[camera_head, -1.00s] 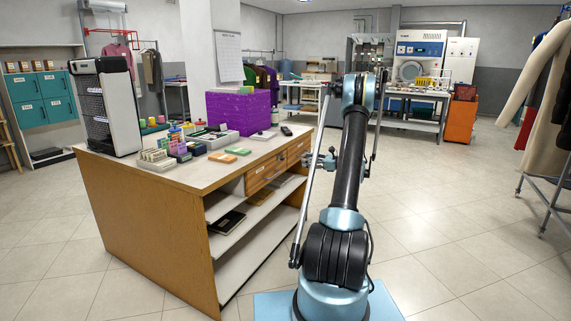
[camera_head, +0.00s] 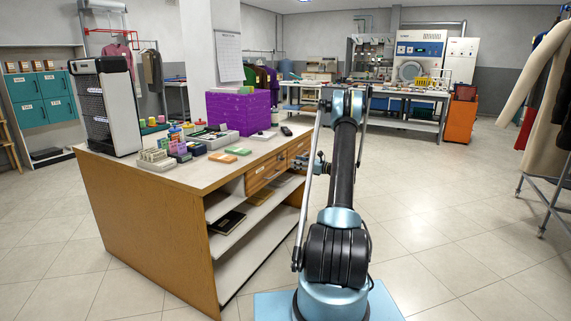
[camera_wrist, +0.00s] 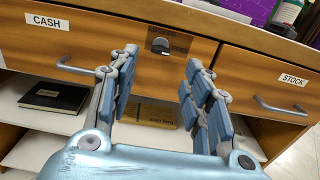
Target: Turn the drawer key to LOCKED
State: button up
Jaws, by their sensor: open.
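The drawer key (camera_wrist: 161,46) is a small dark piece with a pale lower edge, set in the wooden strip between two drawers. Faint dark lettering sits around it and is too dim to read, so I cannot tell its setting. My gripper (camera_wrist: 162,58) is open, its blue-grey fingers spread to either side below the key and not touching it. The CASH drawer (camera_wrist: 95,48) is at the left and the STOCK drawer (camera_wrist: 262,82) at the right; both look shut. In the head view my gripper (camera_head: 318,166) is partly hidden at the counter's drawer front; the key is hidden there.
The counter (camera_head: 150,220) has open shelves below the drawers. A black book (camera_wrist: 55,96) and a tan packet (camera_wrist: 150,114) lie on the shelf. A purple crate (camera_head: 238,112) and small goods stand on top.

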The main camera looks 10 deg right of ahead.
aim_at(282, 159)
jog(key=x, duration=0.8)
grip_shut()
